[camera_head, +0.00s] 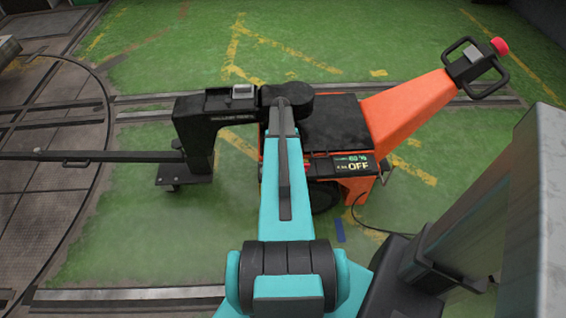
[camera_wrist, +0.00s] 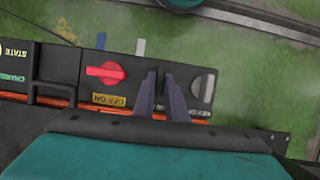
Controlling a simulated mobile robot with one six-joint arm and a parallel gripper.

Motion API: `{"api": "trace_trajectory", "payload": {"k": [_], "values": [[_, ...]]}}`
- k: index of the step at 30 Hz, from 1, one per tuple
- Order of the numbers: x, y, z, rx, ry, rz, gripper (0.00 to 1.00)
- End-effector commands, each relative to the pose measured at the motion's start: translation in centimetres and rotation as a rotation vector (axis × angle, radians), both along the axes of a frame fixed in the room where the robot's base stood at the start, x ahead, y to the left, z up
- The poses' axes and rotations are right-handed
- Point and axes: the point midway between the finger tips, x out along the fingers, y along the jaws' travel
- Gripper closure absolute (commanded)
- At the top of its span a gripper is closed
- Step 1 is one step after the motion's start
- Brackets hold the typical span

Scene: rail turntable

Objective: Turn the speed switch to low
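In the wrist view a dark control panel (camera_wrist: 118,72) runs across the middle. A grey switch knob (camera_wrist: 204,84) sits at its right end, its handle close to upright in the picture. It looks like the speed switch, but its small markings are too blurred to read. My gripper (camera_wrist: 161,74) is just left of this knob, apart from it in the picture, its two fingers parted with nothing visible between them. A red rotary knob (camera_wrist: 104,72) with a yellow OFF/ON label (camera_wrist: 109,99) is left of the fingers. In the head view my gripper is hidden.
An orange machine (camera_head: 402,112) with a black top and a raised handle (camera_head: 476,68) stands right of my arm in the head view. Its display (camera_head: 352,162) shows a percentage and OFF. A black unit (camera_head: 205,128) with a long bar stands left. Green floor surrounds them.

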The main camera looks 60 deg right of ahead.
Motion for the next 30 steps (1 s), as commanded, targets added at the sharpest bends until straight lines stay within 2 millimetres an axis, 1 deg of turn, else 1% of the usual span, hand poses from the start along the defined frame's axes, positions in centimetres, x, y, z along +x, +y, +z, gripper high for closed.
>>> {"api": "trace_trajectory", "payload": {"k": [1,3,12,17,23,30], "values": [[0.0,-0.2,0.0,-0.004,-0.001,0.002,0.81],[0.0,-0.1,0.0,-0.004,0.000,0.001,0.70],[0.0,0.0,0.0,0.000,0.000,-0.001,0.70],[0.1,-0.2,0.4,0.000,0.000,-0.001,0.70],[0.5,-0.7,2.0,-0.001,-0.002,-0.001,0.70],[1.3,-1.7,5.0,-0.002,-0.001,-0.001,0.70]]}}
